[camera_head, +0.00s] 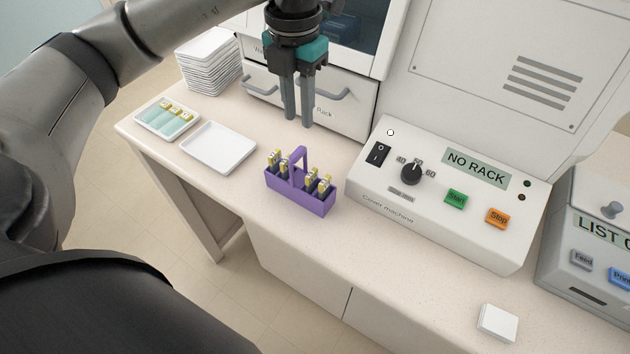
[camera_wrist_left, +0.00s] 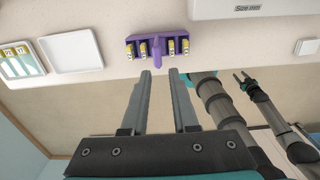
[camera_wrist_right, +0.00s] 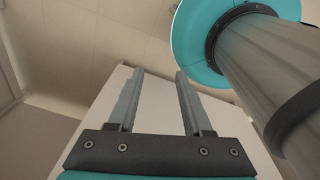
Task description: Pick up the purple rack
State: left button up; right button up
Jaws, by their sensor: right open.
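The purple rack (camera_head: 300,196) stands upright on the bench near its front edge, with a raised handle and several yellow-topped slides in it. It also shows in the left wrist view (camera_wrist_left: 168,52), ahead of the fingertips. My left gripper (camera_head: 305,123) hangs above the bench, pointing down, higher than the rack and apart from it. In the left wrist view its two fingers (camera_wrist_left: 159,72) are spread with nothing between them. My right gripper (camera_wrist_right: 157,72) is open and empty in the right wrist view, and the rack does not show there.
An empty white tray (camera_head: 218,159) and a tray with slides (camera_head: 185,115) lie left of the rack. A stack of white trays (camera_head: 208,65) stands behind. The cover machine (camera_head: 430,205) stands close on the right. A small white block (camera_head: 498,324) lies at the front right.

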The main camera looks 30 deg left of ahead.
pick_arm(q)
send_over(298, 152)
notch_tip(298, 152, down, 4)
jog(key=shift+a+f, duration=0.1)
jog(key=shift+a, duration=0.05)
notch_tip(298, 152, down, 3)
jog(key=shift+r, duration=0.1)
jog(key=shift+f, duration=0.95)
jog(key=shift+f+p, duration=0.4)
jog(key=shift+f, duration=1.95)
grip_shut()
pick_arm(e)
jog(key=shift+s+a+r, duration=0.4)
jog(key=shift+a, duration=0.3)
pick_arm(q)
jog(key=shift+w+r, duration=0.1)
jog(key=shift+r, duration=0.05)
pick_arm(e)
jog(key=shift+a, duration=0.1)
